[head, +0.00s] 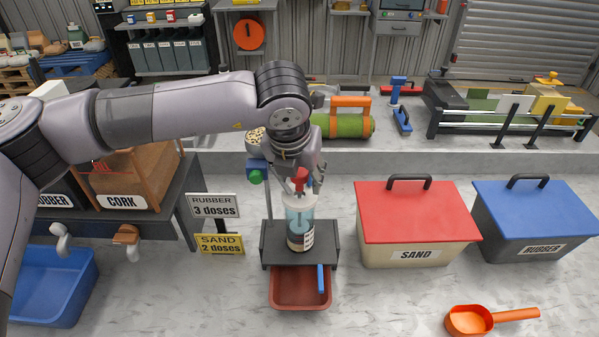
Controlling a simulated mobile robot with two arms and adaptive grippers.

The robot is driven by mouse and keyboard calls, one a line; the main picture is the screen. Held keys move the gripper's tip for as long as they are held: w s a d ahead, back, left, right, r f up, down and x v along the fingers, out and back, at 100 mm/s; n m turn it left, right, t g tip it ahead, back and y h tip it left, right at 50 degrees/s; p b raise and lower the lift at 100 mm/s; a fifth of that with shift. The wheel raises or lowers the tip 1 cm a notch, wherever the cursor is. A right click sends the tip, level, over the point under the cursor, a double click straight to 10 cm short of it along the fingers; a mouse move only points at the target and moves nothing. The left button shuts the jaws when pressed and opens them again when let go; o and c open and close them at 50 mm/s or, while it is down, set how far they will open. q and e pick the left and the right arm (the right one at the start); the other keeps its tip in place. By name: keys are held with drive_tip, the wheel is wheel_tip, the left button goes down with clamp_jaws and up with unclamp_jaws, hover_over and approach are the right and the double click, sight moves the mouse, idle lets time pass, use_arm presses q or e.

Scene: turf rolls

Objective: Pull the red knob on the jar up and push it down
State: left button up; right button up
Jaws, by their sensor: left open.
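A clear jar (299,218) with bluish contents and a pale label stands upright on a dark stand (270,240). Its red knob (301,176) shows at the top of the jar. My left gripper (302,182) points down from above, right over the jar, with the red knob between or just in front of its fingers. The gripper is open; contact with the knob cannot be made out. The wrist hides what lies directly behind. My right gripper is not in view.
A red tray (300,287) with a blue handle sits below the stand. A red-lidded SAND box (416,215) and a blue-lidded RUBBER box (535,210) stand to the right. An orange scoop (468,320) lies in front. Dose signs (215,206) stand left of the jar.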

use_arm(q)
clamp_jaws()
idle(0.4)
